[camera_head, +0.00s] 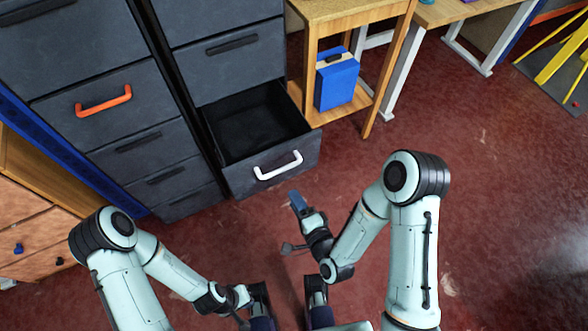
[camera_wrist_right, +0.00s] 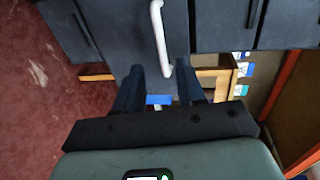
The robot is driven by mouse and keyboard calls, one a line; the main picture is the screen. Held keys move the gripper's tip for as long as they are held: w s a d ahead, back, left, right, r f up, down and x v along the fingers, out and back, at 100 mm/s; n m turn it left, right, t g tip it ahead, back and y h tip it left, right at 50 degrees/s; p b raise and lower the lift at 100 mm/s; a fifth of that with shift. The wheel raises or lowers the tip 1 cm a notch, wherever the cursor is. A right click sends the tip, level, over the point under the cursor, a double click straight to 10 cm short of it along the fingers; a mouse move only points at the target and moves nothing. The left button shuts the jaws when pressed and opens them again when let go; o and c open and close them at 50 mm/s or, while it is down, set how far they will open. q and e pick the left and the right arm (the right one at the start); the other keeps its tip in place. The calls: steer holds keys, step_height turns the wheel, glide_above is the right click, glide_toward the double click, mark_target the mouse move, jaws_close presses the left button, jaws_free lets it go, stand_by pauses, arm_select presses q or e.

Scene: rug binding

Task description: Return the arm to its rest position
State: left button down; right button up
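My right arm reaches forward from the lower right in the head view. Its gripper (camera_head: 298,203) is over the red floor, in front of the pulled-out drawer and apart from its white handle (camera_head: 278,166). In the right wrist view the two dark blue fingers (camera_wrist_right: 160,90) stand apart with nothing between them. The white handle (camera_wrist_right: 161,38) shows beyond the fingertips. My left arm is folded low at the left in the head view. Its wrist (camera_head: 232,297) is near the bottom edge, and its fingers cannot be made out clearly.
The open drawer (camera_head: 318,150) sticks out of a dark grey cabinet (camera_head: 235,60) and looks empty inside. Another drawer has an orange handle (camera_head: 104,101). A blue box (camera_head: 337,82) stands on a wooden stand (camera_head: 366,122) beside it.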

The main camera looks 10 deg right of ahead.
steer(key=s+d+f+n+g+h, duration=0.1)
steer(key=s+f+n+g, duration=0.1)
steer(key=f, duration=0.3)
steer(key=s+d+f+n+g, duration=0.2)
steer(key=f+g, duration=0.1)
steer(key=f, duration=0.2)
steer(key=s+d+f+n+g, duration=0.25)
steer(key=s+f+g, duration=0.3)
steer(key=s, duration=0.35)
steer(key=s+d+f+n+g, duration=0.1)
steer(key=s+f+n+g, duration=0.4)
steer(key=s, duration=0.4)
step_height(320, 180, up, 12)
steer(key=w+m+p, duration=0.1)
steer(key=p, duration=1.1)
steer(key=shift+w+a+f+p, duration=0.2)
steer(key=shift+w+a+p, duration=0.05)
steer(key=shift+a+p, duration=0.1)
steer(key=shift+s, duration=0.1)
